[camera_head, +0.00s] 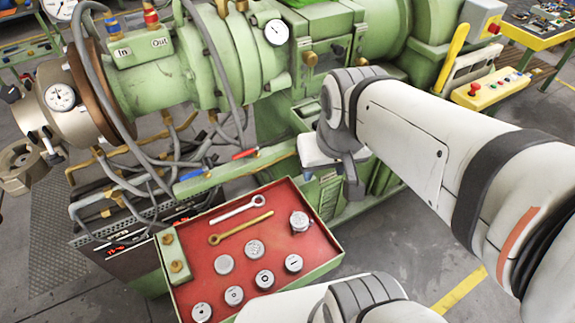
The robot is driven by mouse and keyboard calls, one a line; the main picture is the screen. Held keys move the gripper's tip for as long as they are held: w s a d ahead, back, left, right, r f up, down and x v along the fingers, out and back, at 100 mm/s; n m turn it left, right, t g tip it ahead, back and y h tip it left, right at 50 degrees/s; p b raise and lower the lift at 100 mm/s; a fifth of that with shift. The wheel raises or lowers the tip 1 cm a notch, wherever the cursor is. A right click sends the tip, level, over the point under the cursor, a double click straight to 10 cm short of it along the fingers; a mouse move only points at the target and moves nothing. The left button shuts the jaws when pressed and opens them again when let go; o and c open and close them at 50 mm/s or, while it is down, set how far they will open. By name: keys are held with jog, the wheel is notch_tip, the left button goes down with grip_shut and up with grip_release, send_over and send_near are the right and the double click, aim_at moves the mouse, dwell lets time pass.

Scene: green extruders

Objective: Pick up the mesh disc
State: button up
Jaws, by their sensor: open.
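Several small round metal discs lie in a red-lined tray (262,213) below the green machine. Their faces are too small to tell surely which is the mesh disc. The two with mottled, finely patterned faces are a left disc (224,264) and an upper disc (254,248). Others show a slot, ring or dot marks. My gripper (350,182) is at the end of my arm, above and to the right of the tray's far corner, apart from the discs. It is open, and nothing shows held in it. Its fingertips are hard to make out.
A silver wrench (237,209) and a brass wrench (241,227) lie in the tray behind the discs. A taller metal piece (299,222) stands at its right. The green extruder (160,75) with hoses rises behind. My arm covers the right side and the tray's near edge.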

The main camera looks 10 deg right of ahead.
jog(key=o, duration=0.7)
jog(key=w+f+b, duration=0.3)
jog(key=f+b, duration=0.1)
jog(key=f, duration=0.3)
jog(key=w+f+g+b, duration=0.1)
jog(key=w+f+b, duration=0.3)
jog(key=f, duration=0.4)
jog(key=w+f+n+g+b, duration=0.1)
jog(key=w+f+b, duration=0.3)
jog(key=f, duration=0.4)
jog(key=g+b, duration=0.1)
jog(key=b, duration=0.4)
send_near(299, 219)
jog(key=shift+n, duration=0.4)
jog(key=shift+w+f+b, duration=0.15)
jog(key=shift+f+b, duration=0.15)
jog(key=shift+f, duration=3.9)
